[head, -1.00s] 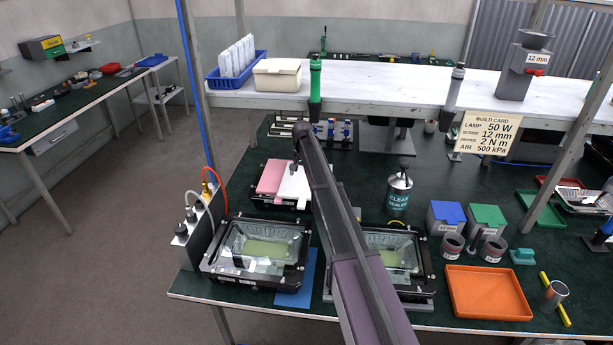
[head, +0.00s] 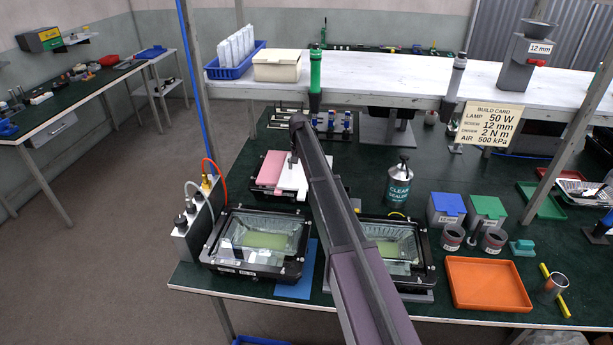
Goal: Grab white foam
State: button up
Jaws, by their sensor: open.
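The white foam (head: 291,178) is a flat pale block beside a pink foam block (head: 270,168) in a dark tray (head: 262,190) in the middle of the bench. My arm crosses the view from the bottom and covers the right part of the tray. My gripper (head: 294,160) points down at the far end of the white foam. It is small and partly hidden by the arm. I cannot tell whether its fingertips touch the foam.
Two floodlight housings (head: 258,242) (head: 394,250) stand at the bench front. A sealer can (head: 398,186) is right of my arm. A white shelf (head: 400,87) spans above the bench's back. An orange tray (head: 488,284) lies at front right.

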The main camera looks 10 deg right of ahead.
jog(key=b, duration=0.6)
send_over(302, 192)
jog(key=shift+w+a+f, duration=0.1)
jog(key=shift+a+f, duration=0.05)
jog(key=shift+f, duration=1.6)
jog(key=shift+w+a+f, duration=0.1)
jog(key=shift+a+f, duration=0.05)
jog(key=shift+f, duration=1.55)
jog(key=shift+f, duration=0.1)
jog(key=f+b, duration=0.1)
jog(key=b, duration=0.1)
jog(key=f+b, duration=0.2)
jog(key=shift+s+d+f, duration=0.1)
jog(key=shift+d+f, duration=0.1)
jog(key=shift+d, duration=0.15)
jog(key=shift+f+b, duration=0.75)
jog(key=shift+f, duration=0.05)
jog(key=c, duration=1.1)
